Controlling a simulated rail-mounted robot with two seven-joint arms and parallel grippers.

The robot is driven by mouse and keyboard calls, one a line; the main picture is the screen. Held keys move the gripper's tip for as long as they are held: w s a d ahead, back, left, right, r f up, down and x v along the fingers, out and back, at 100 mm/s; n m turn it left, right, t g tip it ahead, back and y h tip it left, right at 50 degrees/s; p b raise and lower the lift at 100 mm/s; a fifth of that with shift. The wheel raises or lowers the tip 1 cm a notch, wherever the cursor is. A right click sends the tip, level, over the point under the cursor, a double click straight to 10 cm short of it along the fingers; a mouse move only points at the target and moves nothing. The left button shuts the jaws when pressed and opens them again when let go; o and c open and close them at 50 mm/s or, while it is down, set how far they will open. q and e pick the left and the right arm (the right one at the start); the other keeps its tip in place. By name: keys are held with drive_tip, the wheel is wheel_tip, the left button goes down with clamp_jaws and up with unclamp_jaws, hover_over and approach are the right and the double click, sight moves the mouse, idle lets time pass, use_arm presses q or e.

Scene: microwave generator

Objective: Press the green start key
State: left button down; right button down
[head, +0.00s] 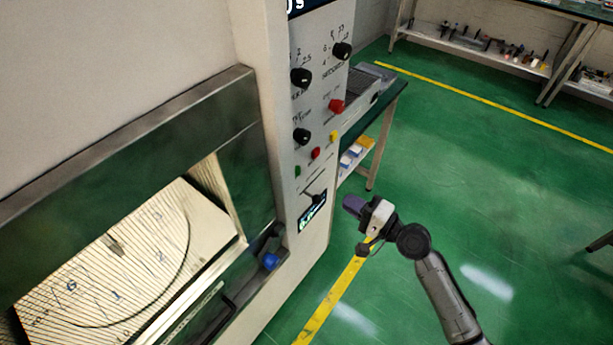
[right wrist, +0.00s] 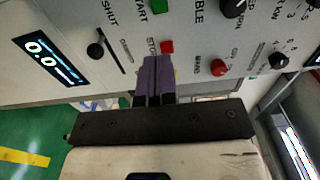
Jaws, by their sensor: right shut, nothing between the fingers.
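The green start key (head: 297,171) is a small square on the front panel of the white cabinet (head: 318,120) in the head view. In the right wrist view the green key (right wrist: 160,6) shows at the top edge, partly cut off, beside the word START. My right gripper (head: 352,203) is shut and empty, to the right of the panel in the head view. In the right wrist view its purple fingertips (right wrist: 155,68) point at the panel, just below the red stop key (right wrist: 167,47); I cannot tell whether they touch it. My left gripper is not in view.
A lever (head: 316,197) and a lit display (head: 312,213) are below. Green floor (head: 480,190) is clear at right.

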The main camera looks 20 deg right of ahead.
idle(0.3)
drive_tip(key=b, duration=0.1)
approach(298, 172)
drive_tip(key=x, duration=0.6)
drive_tip(key=shift+w+a+f, duration=0.15)
drive_tip(key=shift+w, duration=0.05)
drive_tip(key=shift+w+a, duration=0.25)
drive_tip(key=shift+w, duration=0.15)
